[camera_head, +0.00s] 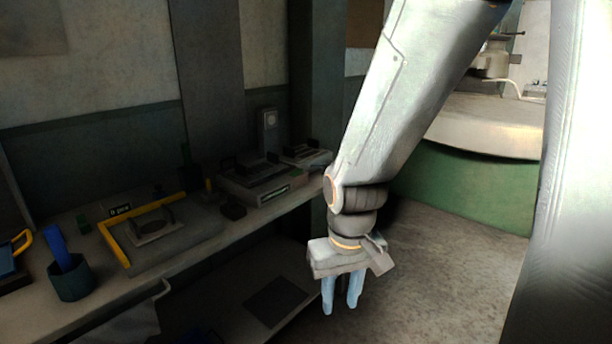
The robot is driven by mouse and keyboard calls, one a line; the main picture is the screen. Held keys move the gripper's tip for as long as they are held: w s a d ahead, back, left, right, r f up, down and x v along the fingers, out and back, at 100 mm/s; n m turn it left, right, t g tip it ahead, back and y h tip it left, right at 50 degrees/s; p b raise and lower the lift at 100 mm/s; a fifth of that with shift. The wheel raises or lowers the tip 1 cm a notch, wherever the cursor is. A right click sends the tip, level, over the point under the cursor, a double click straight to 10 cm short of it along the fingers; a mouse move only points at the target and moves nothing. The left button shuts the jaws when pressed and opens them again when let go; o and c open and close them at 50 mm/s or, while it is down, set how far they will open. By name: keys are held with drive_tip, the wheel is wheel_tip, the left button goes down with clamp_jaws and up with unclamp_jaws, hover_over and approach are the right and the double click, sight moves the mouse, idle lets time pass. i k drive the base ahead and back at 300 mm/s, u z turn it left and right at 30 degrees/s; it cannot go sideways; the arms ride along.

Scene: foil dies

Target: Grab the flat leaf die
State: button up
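My gripper (339,309) hangs at the middle of the view, pointing down over the floor, to the right of the bench. Its two pale blue fingers are apart with nothing seen between them. On the bench, a flat grey plate with a ring-like handle (152,226) lies inside a yellow-edged area with a small dark label (120,210). I cannot tell whether this plate is the flat leaf die; no leaf shape can be made out. My gripper is well apart from it.
The bench (200,250) runs along the left wall. It bears a dark cup with a blue item (68,277) and a grey device (262,180) farther back. A lower shelf (235,285) lies beneath. A green round base (465,182) stands behind my arm. Floor (430,270) is clear.

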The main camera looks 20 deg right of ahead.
sight(258, 170)
drive_tip(key=z, duration=0.6)
drive_tip(key=i, duration=0.5)
drive_tip(key=z, duration=0.85)
drive_tip(key=i, duration=1.8)
drive_tip(key=u, duration=1.4)
drive_tip(key=i, duration=0.65)
drive_tip(key=u, duration=0.7)
